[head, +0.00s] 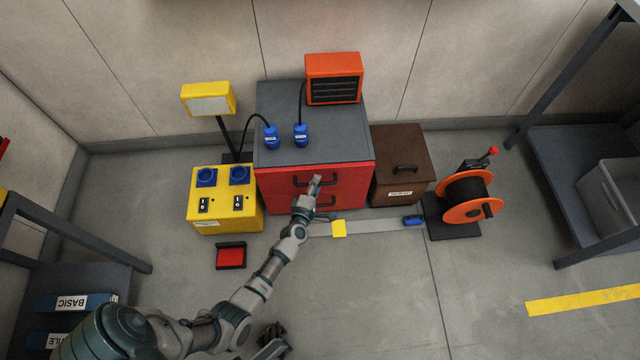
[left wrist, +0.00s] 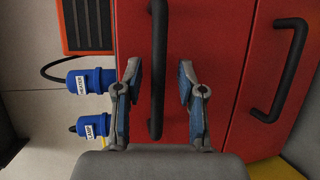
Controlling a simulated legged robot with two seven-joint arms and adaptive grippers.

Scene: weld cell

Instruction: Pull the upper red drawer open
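The red drawer cabinet (head: 270,188) stands against the back wall and both its drawers look shut. The upper drawer's dark bar handle (left wrist: 158,35) runs upright through the left wrist view, and the lower drawer's handle (left wrist: 288,75) is to its right. My left gripper (head: 315,183) is at the upper handle in the head view. In the left wrist view the left gripper (left wrist: 160,82) is open, with one finger on each side of the upper handle and a gap to each. Grey and dark parts at the head view's bottom edge may be my right gripper; its fingers are unclear.
On the grey cabinet top are an orange heater (head: 333,78) and two blue plugs (head: 301,135). A yellow socket box (head: 225,222) stands left, a brown box (head: 400,150) and cable reel (head: 466,197) right.

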